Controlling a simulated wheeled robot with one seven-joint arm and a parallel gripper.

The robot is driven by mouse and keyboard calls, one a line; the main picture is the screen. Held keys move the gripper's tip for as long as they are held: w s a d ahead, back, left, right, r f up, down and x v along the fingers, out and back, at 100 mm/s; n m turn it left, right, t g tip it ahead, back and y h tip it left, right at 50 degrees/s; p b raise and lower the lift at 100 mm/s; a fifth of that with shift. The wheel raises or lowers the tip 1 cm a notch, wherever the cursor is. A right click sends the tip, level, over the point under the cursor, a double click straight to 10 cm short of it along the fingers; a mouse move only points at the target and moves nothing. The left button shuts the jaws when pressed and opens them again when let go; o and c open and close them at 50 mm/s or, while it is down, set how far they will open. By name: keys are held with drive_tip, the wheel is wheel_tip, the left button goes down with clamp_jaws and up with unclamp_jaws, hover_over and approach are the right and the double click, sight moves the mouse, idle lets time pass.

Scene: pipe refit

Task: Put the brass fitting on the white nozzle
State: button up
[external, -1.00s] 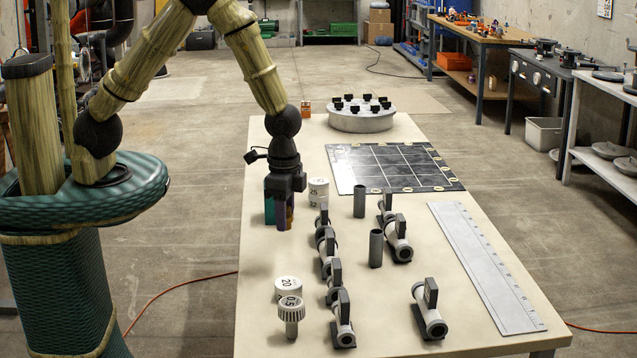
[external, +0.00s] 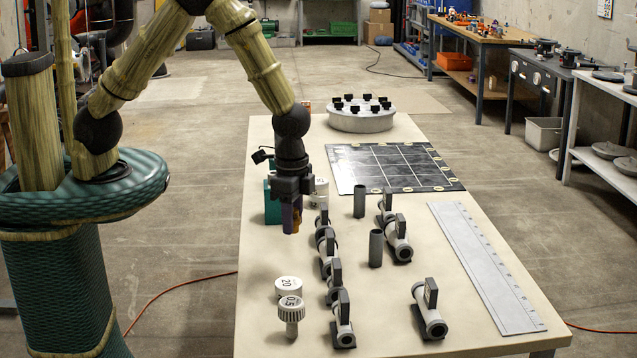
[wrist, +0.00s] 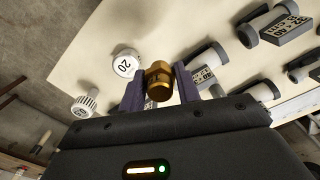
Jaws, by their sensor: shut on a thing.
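The brass fitting (wrist: 158,82) is between the two purple fingers of my gripper (wrist: 160,92) in the wrist view, held off the table. In the external view the brass shows as a small patch (external: 297,220) at the fingers of my gripper (external: 291,222), above the table's left side. A white ribbed piece marked 0.5 (external: 291,308) stands near the front left on a narrower stem; it also shows in the wrist view (wrist: 85,105). A white round piece marked 20 (external: 288,284) is just behind it. I cannot tell for sure which white piece is the nozzle.
Grey pipe pieces with dark tags (external: 342,322) form a row right of the white pieces. Two upright grey tubes (external: 376,248) stand in mid-table. A teal block (external: 272,203) and another white piece (external: 321,187) are close to my gripper. A ruler (external: 480,262) lies at right.

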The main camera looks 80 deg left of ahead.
drive_tip(key=d+r+m+p, duration=0.2)
drive_tip(key=d+r, duration=0.2)
drive_tip(key=d, duration=0.7)
wheel_tip(320, 180, up, 3)
drive_tip(key=m+p, duration=0.1)
drive_tip(key=m, duration=0.1)
hover_over(291, 301)
drive_tip(key=shift+d, duration=0.1)
drive_tip(key=shift+f+p, duration=0.85)
drive_tip(key=shift+f, duration=2.25)
drive_tip(key=shift+f+p, duration=0.45)
drive_tip(key=shift+f, duration=1.4)
